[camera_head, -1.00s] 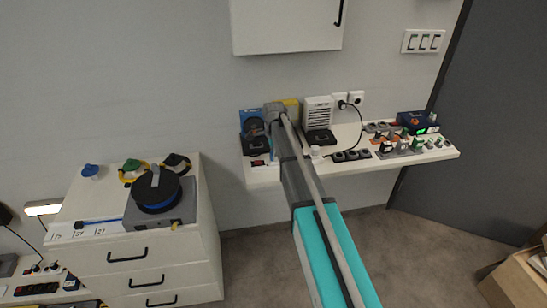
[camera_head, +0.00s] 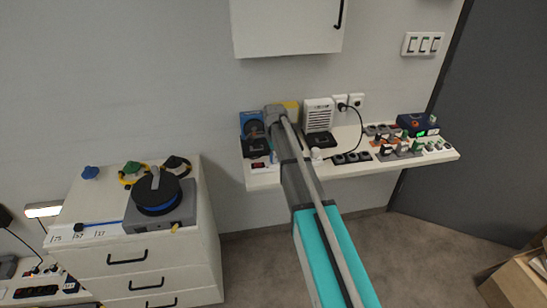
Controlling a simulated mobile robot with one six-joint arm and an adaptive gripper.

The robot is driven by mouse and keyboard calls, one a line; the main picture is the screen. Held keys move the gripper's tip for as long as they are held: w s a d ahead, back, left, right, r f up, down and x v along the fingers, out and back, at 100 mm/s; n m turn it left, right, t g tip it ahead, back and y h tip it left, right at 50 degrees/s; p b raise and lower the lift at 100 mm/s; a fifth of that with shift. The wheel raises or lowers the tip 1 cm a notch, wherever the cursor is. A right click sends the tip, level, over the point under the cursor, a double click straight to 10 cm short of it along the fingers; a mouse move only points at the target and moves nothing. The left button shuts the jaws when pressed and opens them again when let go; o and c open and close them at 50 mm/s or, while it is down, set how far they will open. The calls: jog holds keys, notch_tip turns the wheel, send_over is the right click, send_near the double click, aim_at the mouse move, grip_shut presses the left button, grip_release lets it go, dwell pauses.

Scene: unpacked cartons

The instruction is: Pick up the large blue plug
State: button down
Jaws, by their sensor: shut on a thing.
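My arm reaches from the bottom over the white wall shelf (camera_head: 262,180). Its wrist end is above the shelf's left part, and my forearm hides most of my gripper. A small pale-blue piece (camera_head: 274,157) shows just left of the forearm, below the wrist. It appears to be held in my gripper, which is shut; its full shape is hidden, so I cannot tell if it is the large blue plug. Another blue plug-like piece (camera_head: 91,172) stands on the white drawer unit at left, far from my gripper.
A blue-and-black boxed item (camera_head: 253,125), a white slatted device (camera_head: 318,114) and several sockets and plugs crowd the shelf. A black cable (camera_head: 361,126) hangs from the wall outlets. A white cabinet (camera_head: 288,25) hangs above. A cable reel (camera_head: 158,198) sits on the drawers.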

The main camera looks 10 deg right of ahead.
jog(key=shift+r, duration=0.15)
notch_tip(320, 180, up, 2)
jog(key=shift+r+p, duration=0.1)
jog(key=shift+p, duration=1)
jog(key=s+d+r+p, duration=0.3)
jog(key=s+r+p, duration=0.7)
jog(key=s, duration=0.3)
jog(key=shift+s+d+r+p, duration=0.2)
jog(key=shift+s+r+p, duration=0.05)
jog(key=shift+s+p, duration=0.1)
jog(key=shift+d, duration=0.15)
